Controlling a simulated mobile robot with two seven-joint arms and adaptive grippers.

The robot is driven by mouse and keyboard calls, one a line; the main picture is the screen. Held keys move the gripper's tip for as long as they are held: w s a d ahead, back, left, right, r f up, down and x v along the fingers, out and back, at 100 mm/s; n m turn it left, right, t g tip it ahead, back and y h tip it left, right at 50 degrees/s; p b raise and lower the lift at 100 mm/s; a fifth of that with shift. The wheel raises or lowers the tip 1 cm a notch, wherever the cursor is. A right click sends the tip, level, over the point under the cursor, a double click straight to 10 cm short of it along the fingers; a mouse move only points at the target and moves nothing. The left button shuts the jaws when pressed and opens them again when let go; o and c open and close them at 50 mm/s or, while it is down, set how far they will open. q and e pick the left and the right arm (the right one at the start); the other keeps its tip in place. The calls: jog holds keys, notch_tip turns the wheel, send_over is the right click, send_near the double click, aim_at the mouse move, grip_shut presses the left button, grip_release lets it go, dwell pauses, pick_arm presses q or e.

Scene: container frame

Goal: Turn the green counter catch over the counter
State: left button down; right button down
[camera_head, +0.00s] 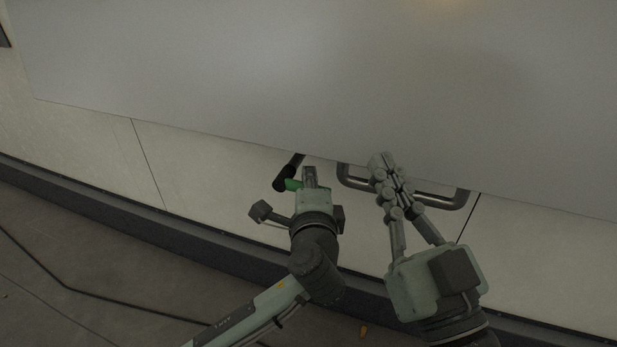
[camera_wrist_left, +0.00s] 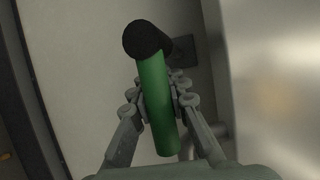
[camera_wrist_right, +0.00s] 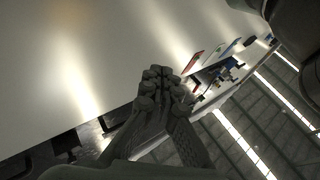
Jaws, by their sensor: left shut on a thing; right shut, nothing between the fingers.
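The green counter catch (camera_wrist_left: 159,105) is a green bar with a round black end, standing out from the pale panel below the counter edge. In the head view only a small green part of the catch (camera_head: 292,184) shows beside my left gripper (camera_head: 309,176). My left gripper (camera_wrist_left: 160,98) is shut on the green bar, with a finger on each side of it. My right gripper (camera_head: 385,172) is shut and empty, in front of the counter edge near a grey bar handle. The counter (camera_head: 300,70) is a broad, plain grey surface.
The grey bar handle (camera_head: 455,202) is fixed to the panel below the counter, partly hidden by my right gripper. In the right wrist view, small red and blue items (camera_wrist_right: 194,62) lie along the counter's far edge. The dark floor (camera_head: 60,250) is clear at lower left.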

jog(key=w+d+f+g+h+p, duration=0.1)
jog(key=d+f+g+h+p, duration=0.15)
jog(key=f, duration=0.35)
jog(key=w+d+f+g+h+p, duration=0.1)
jog(key=d+f+g+h, duration=0.2)
jog(key=f, duration=0.4)
jog(key=s+d+f+m+g+h+p, duration=0.2)
jog(key=s+d+f+g+h+p, duration=0.2)
jog(key=s+d+f+g, duration=0.95)
pick_arm(q)
jog(key=shift+a+r+n+g+h+p, duration=0.1)
jog(key=shift+r+n+g+h+p, duration=0.45)
jog(key=shift+n, duration=0.3)
jog(key=shift+d+r+n+g+h+p, duration=0.1)
jog(key=shift+r+n+g+h+p, duration=0.15)
jog(key=shift+n+p, duration=0.5)
jog(key=shift+a+r+n+g+h+p, duration=0.1)
jog(key=shift+r+n+g+h+p, duration=0.35)
jog(key=shift+n, duration=0.45)
pick_arm(e)
notch_tip(320, 180, down, 8)
jog(key=w+t, duration=0.1)
jog(key=shift+w+d+r, duration=0.15)
pick_arm(q)
jog(key=shift+f, duration=0.1)
